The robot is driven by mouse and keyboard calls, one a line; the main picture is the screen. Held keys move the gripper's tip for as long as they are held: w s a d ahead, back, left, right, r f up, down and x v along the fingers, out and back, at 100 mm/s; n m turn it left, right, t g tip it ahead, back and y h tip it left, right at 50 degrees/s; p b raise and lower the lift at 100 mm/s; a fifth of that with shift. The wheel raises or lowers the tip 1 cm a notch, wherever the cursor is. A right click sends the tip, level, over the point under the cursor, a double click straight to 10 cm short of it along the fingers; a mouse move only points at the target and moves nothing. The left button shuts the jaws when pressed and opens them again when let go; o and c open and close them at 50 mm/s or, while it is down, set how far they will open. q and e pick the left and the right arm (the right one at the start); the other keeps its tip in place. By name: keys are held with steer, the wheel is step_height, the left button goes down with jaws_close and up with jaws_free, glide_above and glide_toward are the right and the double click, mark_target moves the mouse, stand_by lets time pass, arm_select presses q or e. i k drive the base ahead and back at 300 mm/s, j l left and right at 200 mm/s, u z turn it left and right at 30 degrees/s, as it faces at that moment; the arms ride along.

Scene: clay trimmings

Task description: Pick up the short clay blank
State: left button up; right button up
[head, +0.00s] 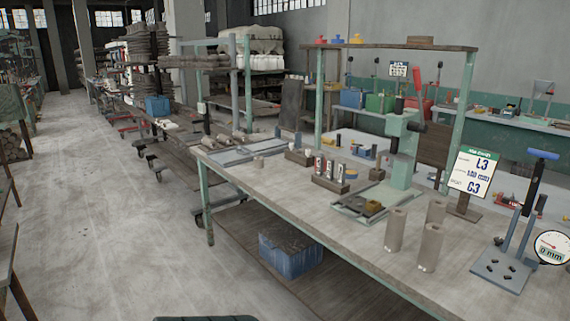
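Several grey-brown clay cylinders stand on the workbench (330,222). Three larger ones stand upright near the front edge: a left one (395,232), a front right one (430,248) and a back right one (436,212). Neither of my grippers is in view.
A green press (402,165) with a flat base stands behind the cylinders. A sign (472,175) reads L3 and G3. A blue-handled lever tool (515,225) and a gauge (552,247) stand at right. A blue box (290,255) sits on the lower shelf. The floor at left is open.

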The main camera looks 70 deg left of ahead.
mark_target(258, 162)
steer(key=j+u, duration=0.2)
steer(key=u, duration=0.85)
steer(key=i+j+u, duration=0.1)
steer(key=j+u, duration=0.2)
steer(key=i+j+u, duration=0.1)
steer(key=j+u, duration=0.2)
steer(key=i+j+u, duration=0.15)
steer(key=j+u, duration=0.15)
steer(key=i+j+u, duration=0.15)
steer(key=i+j, duration=0.4)
steer(key=i+z, duration=0.25)
steer(key=i, duration=0.3)
steer(key=i+j+z, duration=0.25)
steer(key=i, duration=0.3)
steer(key=i+j+z, duration=0.25)
steer(key=i, duration=0.25)
steer(key=l, duration=0.1)
